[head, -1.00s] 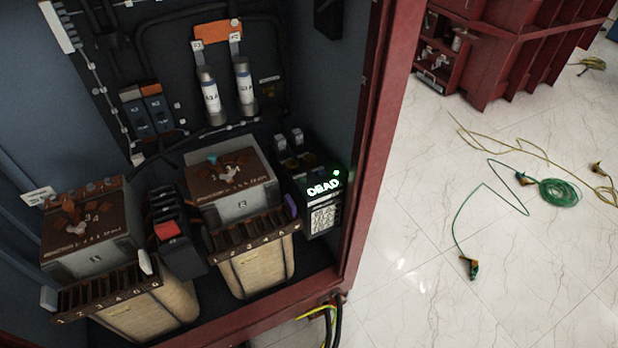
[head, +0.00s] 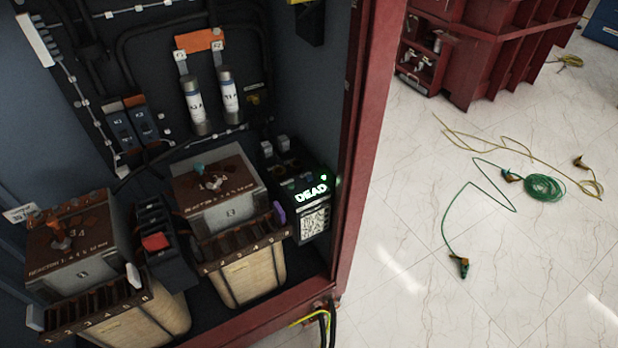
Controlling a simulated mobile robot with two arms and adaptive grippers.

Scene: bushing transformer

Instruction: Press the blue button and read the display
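A small black device (head: 310,218) stands at the right inside the open cabinet. Its display (head: 311,194) shows glowing pale green letters that read "DEAD". A small green light (head: 323,178) glows above the letters, and a pale printed label (head: 314,222) is below them. A small purple-blue part (head: 279,213) sits at the left of the device, by the right transformer; I cannot tell whether it is the blue button. No other clear blue button shows. Neither of my grippers is in view.
Two transformers with brown tops, the left (head: 75,245) and the right (head: 220,195), fill the cabinet floor. A red switch (head: 155,242) is between them. The red cabinet frame (head: 362,140) borders the open tiled floor (head: 400,250). A green cable (head: 545,188) and yellow cable (head: 520,150) lie there.

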